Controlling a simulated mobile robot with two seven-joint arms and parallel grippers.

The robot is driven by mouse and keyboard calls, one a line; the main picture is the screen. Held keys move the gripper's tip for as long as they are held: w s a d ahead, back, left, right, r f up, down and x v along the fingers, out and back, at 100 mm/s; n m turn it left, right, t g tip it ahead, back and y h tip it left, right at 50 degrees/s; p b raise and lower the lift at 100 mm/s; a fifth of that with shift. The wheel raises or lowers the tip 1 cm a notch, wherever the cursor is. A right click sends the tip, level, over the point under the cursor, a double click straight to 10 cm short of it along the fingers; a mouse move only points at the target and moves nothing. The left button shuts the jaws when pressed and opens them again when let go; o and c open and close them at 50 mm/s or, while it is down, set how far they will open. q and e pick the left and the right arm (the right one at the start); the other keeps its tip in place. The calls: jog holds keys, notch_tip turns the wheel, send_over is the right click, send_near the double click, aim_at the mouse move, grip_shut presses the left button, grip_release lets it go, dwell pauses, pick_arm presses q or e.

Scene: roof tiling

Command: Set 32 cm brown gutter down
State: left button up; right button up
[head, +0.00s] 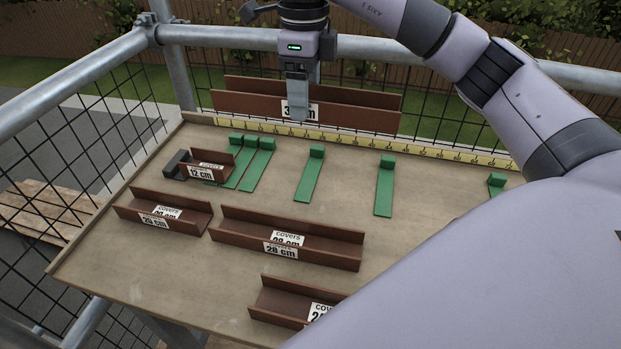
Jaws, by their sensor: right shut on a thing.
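A long brown gutter (350,111) is at the back edge of the board, in line with the yellow ruler strip. Its white label is mostly covered by my gripper; only a "3" reads clearly. My right gripper (298,112) points down and is shut on this gutter near its middle. I cannot tell whether the gutter touches anything below or hangs just above the back edge. My left gripper is not in view.
The tan board (200,270) bears a yellow ruler (440,152), several green brackets (385,188), and brown gutters labelled 12 cm (222,158), 20 cm (190,216) and 28 cm (330,243). Another gutter (285,298) lies partly behind my arm. Metal rails (90,72) and mesh surround the board.

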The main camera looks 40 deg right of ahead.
aim_at(306, 189)
notch_tip(306, 189, down, 18)
jog(key=shift+r+b, duration=0.1)
jog(key=shift+b, duration=0.35)
jog(key=o, duration=1.2)
jog(key=shift+f, duration=0.2)
notch_tip(306, 189, up, 12)
jog(key=shift+r, duration=0.2)
jog(key=shift+a, duration=0.1)
